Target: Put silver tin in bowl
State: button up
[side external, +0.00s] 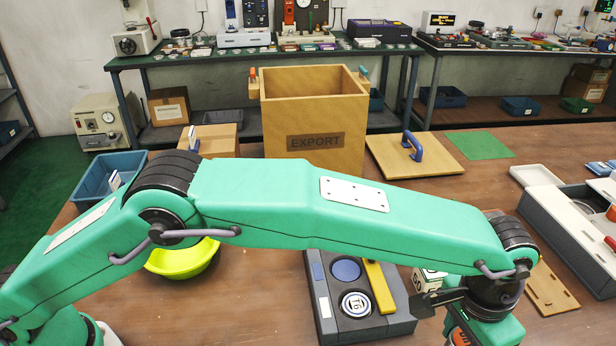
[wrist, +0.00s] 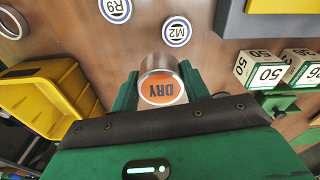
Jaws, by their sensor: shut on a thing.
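The silver tin (wrist: 158,62) shows in the wrist view as a short round metal can with an orange end marked "DRY". My gripper (wrist: 162,84) is shut on it, with a green finger on each side. In the side view my gripper's lower end is at the bottom right, cut by the frame edge, and the fingertips do not show there. The bowl (side external: 183,262) is yellow-green and stands on the table left of centre, partly behind my arm. My gripper is well to the right of the bowl.
A grey tray (side external: 318,268) with discs and a yellow bar lies between the bowl and my gripper. A wooden EXPORT box (side external: 290,105), a lid with a blue handle (side external: 440,160) and a blue bin (side external: 92,180) stand farther back. Numbered white blocks (wrist: 258,68) are near my gripper.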

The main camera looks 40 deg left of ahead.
jog(key=w+a+r+n, duration=0.2)
jog(key=a+n, duration=0.2)
jog(key=a, duration=0.9)
jog(key=w+a+r+n, duration=0.2)
jog(key=a+n, duration=0.3)
jog(key=a, duration=0.8)
jog(key=s+a+f+n, duration=0.1)
jog(key=s+a+n, duration=0.3)
jog(key=s+a, duration=0.3)
jog(key=s+a+f+n, duration=0.2)
jog(key=s+a+n, duration=0.3)
jog(key=a, duration=0.9)
jog(key=s, duration=0.3)
jog(key=shift+f+y, duration=0.15)
jog(key=shift+y, duration=0.15)
jog(key=shift+a+f, duration=0.1)
jog(key=shift+a, duration=0.1)
jog(key=w+a+f, duration=0.1)
jog(key=a+f, duration=0.1)
jog(key=a, duration=0.1)
jog(key=w+a+f, duration=0.1)
jog(key=a+f, duration=0.1)
jog(key=a, duration=0.2)
jog(key=w+a+f, duration=0.1)
jog(key=a+f, duration=0.1)
jog(key=a, duration=0.2)
jog(key=shift+w+f, duration=0.15)
jog(key=shift+f, duration=0.25)
